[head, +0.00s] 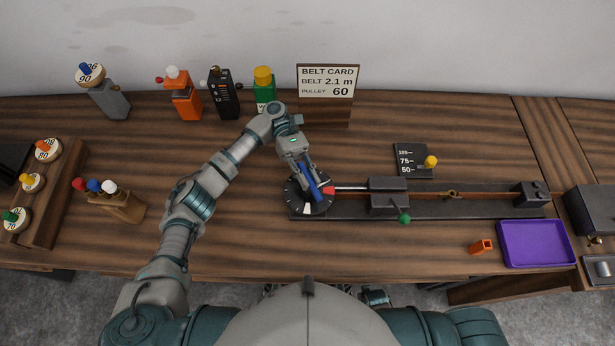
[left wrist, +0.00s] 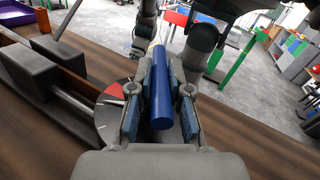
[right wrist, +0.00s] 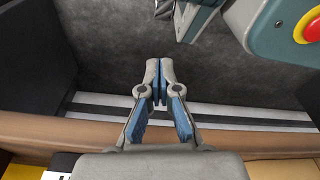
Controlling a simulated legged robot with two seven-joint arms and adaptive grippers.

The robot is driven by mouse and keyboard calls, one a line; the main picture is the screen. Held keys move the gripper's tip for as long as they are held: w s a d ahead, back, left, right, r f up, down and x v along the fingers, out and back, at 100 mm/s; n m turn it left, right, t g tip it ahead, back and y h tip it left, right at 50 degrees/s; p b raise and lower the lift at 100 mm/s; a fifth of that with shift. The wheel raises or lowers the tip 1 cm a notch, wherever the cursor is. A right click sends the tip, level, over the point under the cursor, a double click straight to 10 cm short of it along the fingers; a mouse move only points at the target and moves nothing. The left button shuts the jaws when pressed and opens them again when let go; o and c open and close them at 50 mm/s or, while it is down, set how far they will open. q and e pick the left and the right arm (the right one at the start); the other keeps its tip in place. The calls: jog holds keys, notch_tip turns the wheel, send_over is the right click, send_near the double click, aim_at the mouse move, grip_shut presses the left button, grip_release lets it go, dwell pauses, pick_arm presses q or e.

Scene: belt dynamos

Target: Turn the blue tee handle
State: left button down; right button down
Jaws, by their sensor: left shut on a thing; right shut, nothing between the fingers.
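The blue tee handle (head: 314,188) sits over a dark round dial (head: 293,199) with a red sector and a white mark, at the left end of a long dark rail. My left gripper (head: 310,181) is over the dial and shut on the handle's bar. In the left wrist view the blue bar (left wrist: 164,100) lies lengthwise between the fingers, and the dial shows partly behind them. The handle's stem is hidden. My right gripper (right wrist: 160,84) is shut and empty in the right wrist view, apart from the handle.
The rail (head: 470,208) carries a dark block with a green knob (head: 404,218). A scale plate (head: 411,160) with a yellow knob stands behind it. A belt card (head: 327,80) and several upright devices stand at the back. An orange piece (head: 480,246) and purple tray (head: 537,244) are at right.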

aim_at(309, 176)
pick_arm(q)
jog(key=shift+f, duration=0.2)
dwell(0.4)
jog(key=c, duration=1.1)
grip_release()
jog(key=shift+r, duration=0.1)
notch_tip(309, 176, up, 10)
jog(key=shift+d+f, duration=0.1)
